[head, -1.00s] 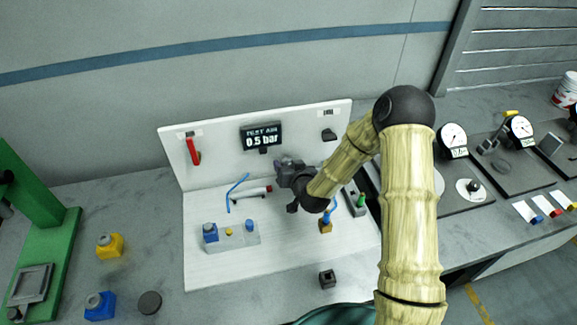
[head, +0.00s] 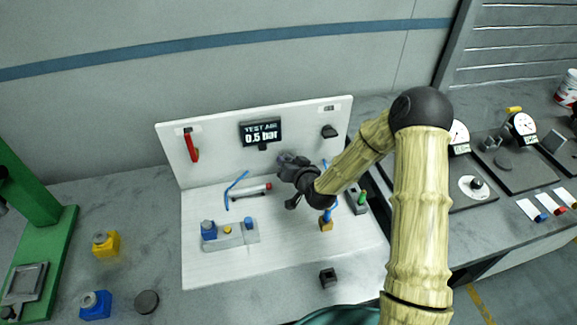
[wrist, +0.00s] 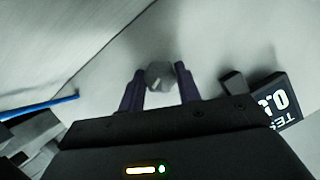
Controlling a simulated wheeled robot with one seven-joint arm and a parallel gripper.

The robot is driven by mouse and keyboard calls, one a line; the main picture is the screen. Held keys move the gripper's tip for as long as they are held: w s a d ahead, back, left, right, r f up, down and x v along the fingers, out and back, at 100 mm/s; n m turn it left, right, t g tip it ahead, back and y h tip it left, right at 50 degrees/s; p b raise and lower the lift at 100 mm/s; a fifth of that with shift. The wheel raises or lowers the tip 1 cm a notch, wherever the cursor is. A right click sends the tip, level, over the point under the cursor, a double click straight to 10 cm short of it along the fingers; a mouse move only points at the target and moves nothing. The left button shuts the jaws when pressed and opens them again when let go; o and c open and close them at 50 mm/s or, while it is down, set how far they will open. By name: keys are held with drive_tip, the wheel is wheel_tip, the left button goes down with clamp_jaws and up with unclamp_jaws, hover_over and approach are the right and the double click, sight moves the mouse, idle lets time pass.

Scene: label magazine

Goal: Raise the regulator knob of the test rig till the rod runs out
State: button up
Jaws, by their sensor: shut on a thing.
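The test rig is a white board (head: 300,260) with an upright back panel. Its display (head: 261,133) reads "TEST AIR 0.5 bar"; part of it also shows in the wrist view (wrist: 279,105). My gripper (head: 284,157) is at the back panel, below the display. In the wrist view, my gripper (wrist: 160,83) has its two dark fingers on either side of a grey knob (wrist: 160,74) with a light mark, and is shut on it. In the head view the gripper hides the knob. A pale cylinder (head: 252,191) with a red end lies left of the gripper; I see no rod clearly out.
A red lever (head: 191,146) and a black part (head: 329,131) are on the panel. Blue tubes (head: 236,181) run nearby. A small black block (head: 328,278) sits near the front edge.

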drive_tip(key=shift+m, duration=0.3)
drive_tip(key=o, duration=1)
drive_tip(key=shift+c, duration=0.2)
drive_tip(key=shift+s+d, duration=0.1)
drive_tip(key=p+v, duration=0.3)
drive_tip(key=v, duration=0.9)
drive_tip(key=shift+r+p, duration=0.25)
drive_tip(key=shift+p, duration=0.15)
drive_tip(key=shift+f+p+v, duration=0.2)
drive_tip(key=shift+p+v, duration=2.3)
drive_tip(key=shift+p, duration=2.25)
drive_tip(key=shift+d, duration=0.1)
